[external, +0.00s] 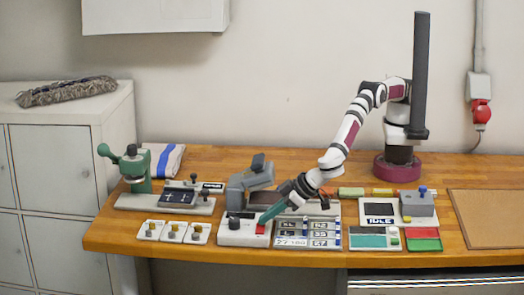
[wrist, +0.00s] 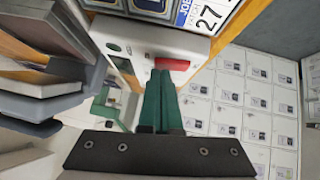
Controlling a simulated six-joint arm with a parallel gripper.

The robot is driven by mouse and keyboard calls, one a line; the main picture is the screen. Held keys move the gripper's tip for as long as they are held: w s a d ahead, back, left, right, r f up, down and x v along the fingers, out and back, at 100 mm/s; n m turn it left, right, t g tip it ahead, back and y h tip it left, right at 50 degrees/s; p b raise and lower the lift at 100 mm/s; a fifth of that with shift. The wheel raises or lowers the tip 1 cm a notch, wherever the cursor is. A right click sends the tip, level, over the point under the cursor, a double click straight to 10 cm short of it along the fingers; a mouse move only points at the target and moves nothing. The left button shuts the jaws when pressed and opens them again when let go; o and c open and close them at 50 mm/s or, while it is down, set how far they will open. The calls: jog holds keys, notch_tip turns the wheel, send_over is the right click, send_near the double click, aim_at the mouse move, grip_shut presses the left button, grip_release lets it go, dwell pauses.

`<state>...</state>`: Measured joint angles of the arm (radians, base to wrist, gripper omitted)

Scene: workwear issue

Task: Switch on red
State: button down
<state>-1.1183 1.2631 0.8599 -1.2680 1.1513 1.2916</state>
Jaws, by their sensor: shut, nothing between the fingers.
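A white control box (external: 240,231) stands near the front edge of the bench, with a black knob and a red switch (external: 260,228) on its top. In the wrist view the red switch (wrist: 172,64) is a flat red bar on the white box (wrist: 140,42). My gripper (external: 264,217) is shut and empty, its green fingers pointing down at the box. In the wrist view the gripper's fingertips (wrist: 160,72) are right beside the red switch and cover part of its near edge. I cannot tell whether they touch it or which way it is set.
Right of the box is a board of size labels (external: 307,235). A grey machine (external: 250,182) stands close behind the box. A green hand press (external: 133,170) and several small switch plates (external: 172,232) are to the left. A red and green panel (external: 423,239) lies to the right.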

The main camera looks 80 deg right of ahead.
jog(key=shift+d+f, duration=0.2)
jog(key=shift+f, duration=0.15)
jog(key=shift+a, duration=0.15)
jog(key=shift+a+r, duration=0.2)
jog(key=shift+a, duration=0.5)
jog(key=w+r+v, duration=0.2)
jog(key=v, duration=1)
jog(key=shift+s+a+r, duration=0.2)
jog(key=shift+s+r, duration=0.05)
jog(key=shift+r, duration=0.1)
